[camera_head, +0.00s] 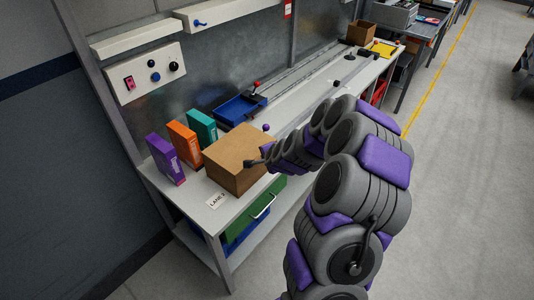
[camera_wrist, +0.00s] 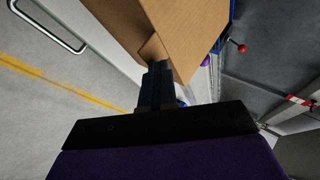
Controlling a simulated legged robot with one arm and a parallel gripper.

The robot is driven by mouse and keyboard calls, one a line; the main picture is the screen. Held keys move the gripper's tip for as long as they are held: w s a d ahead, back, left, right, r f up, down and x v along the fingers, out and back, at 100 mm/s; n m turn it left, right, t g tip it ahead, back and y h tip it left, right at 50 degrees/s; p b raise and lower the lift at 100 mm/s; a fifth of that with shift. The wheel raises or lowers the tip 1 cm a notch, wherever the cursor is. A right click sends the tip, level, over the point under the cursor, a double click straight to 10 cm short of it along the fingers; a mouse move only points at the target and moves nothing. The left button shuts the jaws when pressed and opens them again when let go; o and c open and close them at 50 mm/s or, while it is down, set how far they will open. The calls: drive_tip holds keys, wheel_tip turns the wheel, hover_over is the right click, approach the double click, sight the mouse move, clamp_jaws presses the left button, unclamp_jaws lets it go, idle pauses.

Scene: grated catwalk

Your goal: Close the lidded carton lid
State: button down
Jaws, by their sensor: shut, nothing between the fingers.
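The brown lidded carton (camera_head: 226,151) sits near the front of the bench. Its top looks flat, with the lid lying down or nearly so; I cannot tell whether it is fully seated. In the wrist view the carton (camera_wrist: 190,25) fills the upper middle, with a small lighter tab (camera_wrist: 151,49) at its lower edge. My gripper (camera_head: 249,163) is at the carton's right side, near its top edge. Its dark fingers (camera_wrist: 157,72) are together and empty, their tips at or very near the tab. I cannot tell whether they touch.
Purple (camera_head: 166,158), orange (camera_head: 185,144) and teal (camera_head: 202,127) boxes stand behind the carton to the left. A blue tray (camera_head: 240,108) lies beyond it. A green drawer (camera_head: 256,208) with a handle is below the bench top.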

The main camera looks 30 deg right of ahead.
drive_tip(key=shift+s+a+f, duration=0.2)
drive_tip(key=shift+f, duration=0.3)
